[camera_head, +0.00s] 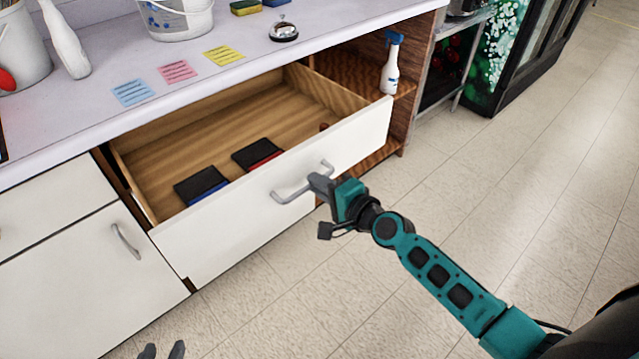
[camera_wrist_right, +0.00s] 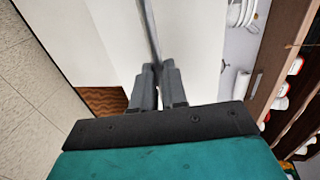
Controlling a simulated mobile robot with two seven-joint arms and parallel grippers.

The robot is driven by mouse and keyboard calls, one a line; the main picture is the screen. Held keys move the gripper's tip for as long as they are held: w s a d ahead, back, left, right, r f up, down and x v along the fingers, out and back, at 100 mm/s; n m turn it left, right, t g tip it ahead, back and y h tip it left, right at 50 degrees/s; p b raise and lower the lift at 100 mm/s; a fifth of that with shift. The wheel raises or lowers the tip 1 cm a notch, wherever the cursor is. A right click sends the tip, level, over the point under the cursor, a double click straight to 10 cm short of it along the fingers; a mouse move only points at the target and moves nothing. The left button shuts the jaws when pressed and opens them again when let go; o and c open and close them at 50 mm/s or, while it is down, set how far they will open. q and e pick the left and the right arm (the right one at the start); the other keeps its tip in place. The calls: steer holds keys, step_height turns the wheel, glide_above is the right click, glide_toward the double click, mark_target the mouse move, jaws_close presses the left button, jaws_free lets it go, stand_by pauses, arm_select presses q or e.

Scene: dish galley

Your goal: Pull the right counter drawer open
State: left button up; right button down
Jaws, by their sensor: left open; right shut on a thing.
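The right counter drawer (camera_head: 282,196) stands pulled well out of the counter, with its wooden inside in view. Its grey bar handle (camera_head: 291,193) is on the white front. My right gripper (camera_head: 318,183) is shut on the right part of this handle. In the right wrist view, the fingers (camera_wrist_right: 158,84) close around the handle bar (camera_wrist_right: 150,35). Inside the drawer lie a black and blue item (camera_head: 200,185) and a black and red item (camera_head: 257,153). My left gripper (camera_head: 162,352) is open and empty at the bottom edge, over the floor.
A spray bottle (camera_head: 391,65) stands on an open shelf right of the drawer. The floor (camera_head: 480,190) is clear.

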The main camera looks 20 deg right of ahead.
steer(key=c, duration=1.2)
jaws_free()
steer(key=shift+o, duration=0.2)
steer(key=v, duration=1.3)
steer(key=shift+a, duration=0.1)
